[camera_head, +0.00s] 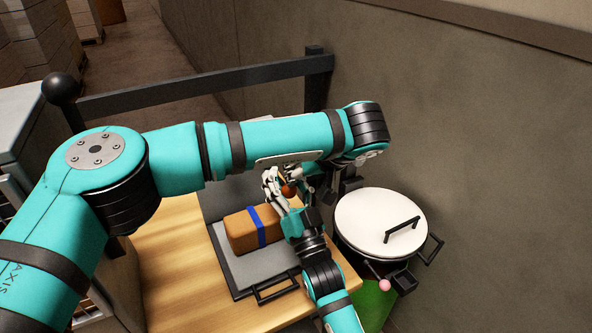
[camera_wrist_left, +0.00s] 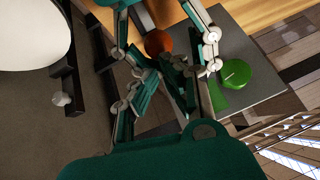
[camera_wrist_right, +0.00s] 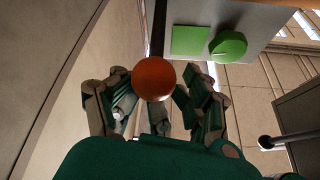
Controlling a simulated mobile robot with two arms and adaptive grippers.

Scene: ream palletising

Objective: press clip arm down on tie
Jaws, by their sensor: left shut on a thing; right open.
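An orange ball (camera_head: 289,190) shows beside the brown block (camera_head: 243,231) with a blue band (camera_head: 260,226). My right gripper (camera_head: 277,178) is open near the ball; in the right wrist view the ball (camera_wrist_right: 153,78) shows between its spread fingers (camera_wrist_right: 155,100), and I cannot tell whether they touch it. My left gripper (camera_wrist_left: 163,75) is shut, with the ball (camera_wrist_left: 158,42) just beyond its fingertips. What it holds is hidden between the fingers. I cannot pick out the clip arm or the tie with certainty.
The block lies on a grey tray (camera_head: 248,272) on a wooden table (camera_head: 178,282). A white-lidded round vessel (camera_head: 372,222) with a black handle stands close on the right. A green disc (camera_wrist_right: 228,46) and green square (camera_wrist_right: 190,40) lie on a grey surface. A wall (camera_head: 470,110) bounds the right.

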